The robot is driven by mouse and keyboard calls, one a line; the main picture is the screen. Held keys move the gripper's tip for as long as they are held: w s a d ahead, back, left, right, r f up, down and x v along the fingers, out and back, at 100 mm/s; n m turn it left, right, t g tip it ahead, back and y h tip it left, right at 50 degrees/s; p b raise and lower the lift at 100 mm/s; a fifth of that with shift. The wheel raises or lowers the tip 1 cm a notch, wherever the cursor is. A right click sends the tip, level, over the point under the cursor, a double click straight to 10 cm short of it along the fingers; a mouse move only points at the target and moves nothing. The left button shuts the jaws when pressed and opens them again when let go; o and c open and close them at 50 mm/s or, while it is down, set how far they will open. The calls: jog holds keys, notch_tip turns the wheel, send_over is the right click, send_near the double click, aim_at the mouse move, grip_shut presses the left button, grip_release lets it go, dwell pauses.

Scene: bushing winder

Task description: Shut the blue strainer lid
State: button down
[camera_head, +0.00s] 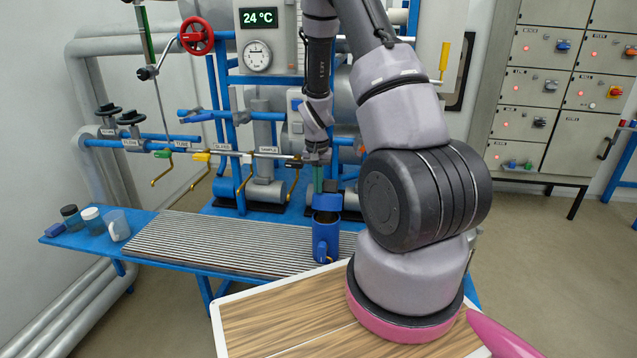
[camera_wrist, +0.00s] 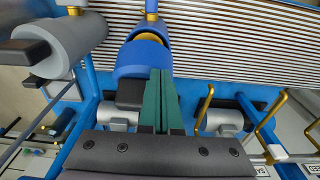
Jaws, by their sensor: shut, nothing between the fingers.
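The blue strainer (camera_head: 325,242) stands upright at the right end of the grated bench top. Its dark opening shows at the top with a brownish rim. The blue lid (camera_head: 327,202) stands raised at the back of the opening, with a black block behind it. In the wrist view the lid (camera_wrist: 138,62) is a rounded blue piece, with the brass-coloured strainer mouth (camera_wrist: 150,37) partly visible beyond it. My gripper (camera_head: 318,186) points down just behind the lid. Its green fingers (camera_wrist: 159,80) are together and empty, and overlap the lid's edge in the wrist view; I cannot tell whether they touch it.
Blue-framed pipework with valve handles (camera_head: 201,156) and a grey sample cylinder (camera_head: 264,190) stands close behind and left of my gripper. The grated bench top (camera_head: 215,243) is clear left of the strainer. Jars and a cup (camera_head: 117,225) stand at its far left.

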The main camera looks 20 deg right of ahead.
jog(key=shift+s+a+f, duration=0.25)
jog(key=shift+s, duration=0.1)
jog(key=shift+s+a+f, duration=0.55)
jog(key=shift+s+f, duration=0.25)
jog(key=shift+f, duration=0.05)
jog(key=shift+s+a+f, duration=0.5)
jog(key=shift+s+f, duration=0.25)
jog(key=shift+f, duration=0.05)
dwell(0.7)
